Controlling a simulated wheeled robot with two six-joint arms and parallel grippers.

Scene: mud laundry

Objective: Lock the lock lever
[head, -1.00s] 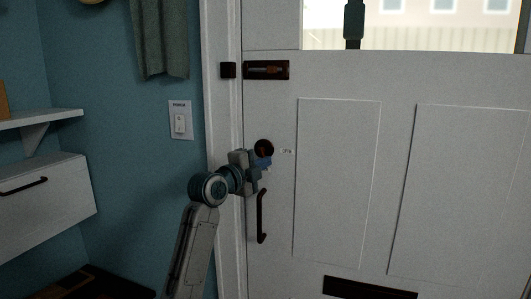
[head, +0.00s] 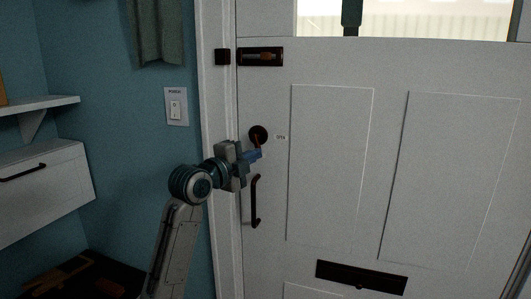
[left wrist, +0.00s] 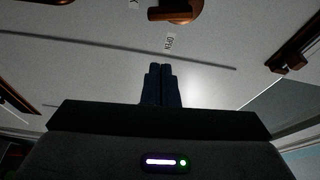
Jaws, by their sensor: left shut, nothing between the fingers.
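The lock lever (head: 258,136) is a round dark plate with an orange-brown lever on the white door. It points down in the head view. In the left wrist view the lever (left wrist: 176,14) reaches left from its plate at the top edge, with an OPEN label (left wrist: 169,43) below it. My left gripper (head: 259,154) is shut and empty, just below the lever plate and close to the door. In the left wrist view its closed fingertips (left wrist: 160,68) are apart from the lever in the picture. Contact cannot be told in the head view. My right gripper is not in view.
A dark pull handle (head: 255,203) is below the lock. A bolt (head: 260,56) sits above it, and a mail slot (head: 361,277) lower right.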

